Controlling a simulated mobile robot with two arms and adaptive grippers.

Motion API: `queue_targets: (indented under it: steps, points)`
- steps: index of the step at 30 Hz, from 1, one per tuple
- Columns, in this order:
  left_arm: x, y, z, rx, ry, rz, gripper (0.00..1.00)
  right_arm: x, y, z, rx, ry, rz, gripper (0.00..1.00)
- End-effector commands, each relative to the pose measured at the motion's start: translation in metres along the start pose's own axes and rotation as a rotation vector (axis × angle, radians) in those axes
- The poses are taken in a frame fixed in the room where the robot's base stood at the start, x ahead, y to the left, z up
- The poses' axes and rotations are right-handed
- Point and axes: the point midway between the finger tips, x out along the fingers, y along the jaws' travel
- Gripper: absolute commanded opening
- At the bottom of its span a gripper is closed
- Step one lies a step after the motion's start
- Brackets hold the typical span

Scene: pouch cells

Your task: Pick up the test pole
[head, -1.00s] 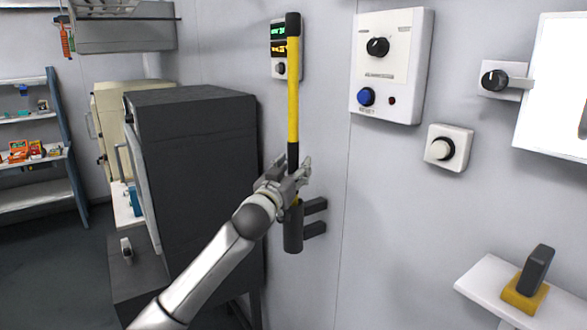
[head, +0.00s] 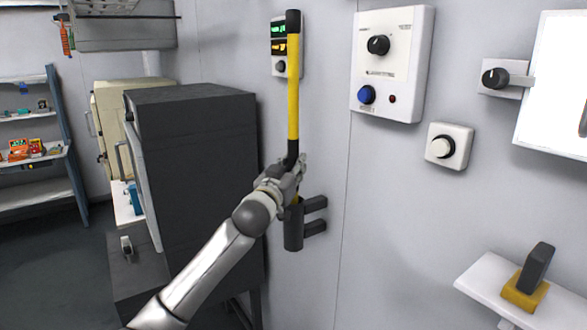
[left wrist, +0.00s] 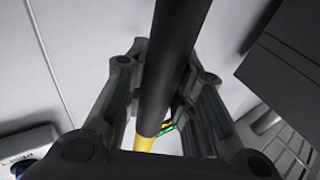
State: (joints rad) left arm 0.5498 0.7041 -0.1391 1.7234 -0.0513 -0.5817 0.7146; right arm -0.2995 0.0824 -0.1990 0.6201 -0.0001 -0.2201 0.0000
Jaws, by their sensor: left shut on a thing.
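The test pole (head: 293,92) is yellow with black ends and stands upright at the wall. Its lower end is in or behind a dark cylindrical holder (head: 293,230) fixed to the wall by two brackets. My left gripper (head: 293,172) is shut on the pole's lower black part, just above the holder. In the left wrist view the pole's black shaft (left wrist: 170,70) runs between the two fingers (left wrist: 158,95), with a yellow part beyond. My right gripper is not in view.
A dark cabinet (head: 195,180) stands close left of my arm. A display unit (head: 279,45) is on the wall behind the pole's top. A control panel (head: 393,65) and a knob box (head: 449,147) are to the right. A small shelf (head: 485,285) juts out at lower right.

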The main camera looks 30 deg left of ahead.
Motion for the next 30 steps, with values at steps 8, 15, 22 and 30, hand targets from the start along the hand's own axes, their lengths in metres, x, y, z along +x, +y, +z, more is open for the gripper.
queue_targets:
  steps: [8,15,22,30]
  points:
    - [0.004,-0.001,-0.033,0.000,0.009,0.000,0.00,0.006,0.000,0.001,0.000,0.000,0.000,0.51]
    - [0.011,0.000,-0.081,0.000,0.011,0.000,0.00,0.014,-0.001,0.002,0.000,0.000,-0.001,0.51]
    - [0.018,0.000,-0.122,-0.001,0.007,0.000,0.00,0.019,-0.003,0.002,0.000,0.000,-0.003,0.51]
    - [0.023,0.001,-0.159,-0.002,0.006,0.002,0.00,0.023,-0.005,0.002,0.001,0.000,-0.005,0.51]
